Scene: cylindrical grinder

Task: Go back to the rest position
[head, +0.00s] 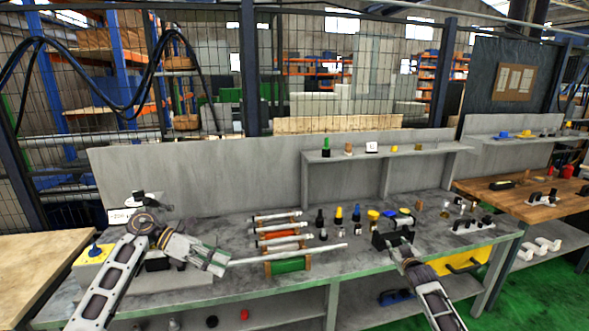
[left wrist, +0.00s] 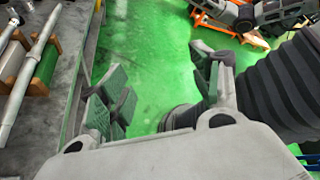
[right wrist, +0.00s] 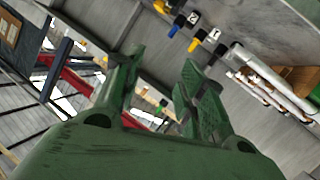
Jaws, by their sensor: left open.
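My left gripper (head: 218,262) is over the front left part of the grey workbench (head: 345,262). In the left wrist view its two fingers (left wrist: 158,90) are spread, with only green floor between them. In the head view its tip appears close to the left end of a long grey shaft (head: 300,254); I cannot tell whether they touch. My right gripper (head: 400,233) appears in front of the bench's right part. In the right wrist view its fingers (right wrist: 162,85) stand apart, with no held object visible between them.
Several shafts lie on a rack, with a green cylinder (head: 287,265) at its front. Small bottles and tools stand right of it. A shelf (head: 400,153) rises behind. A wooden table (head: 540,205) stands at right. Green floor (head: 560,290) is open at lower right.

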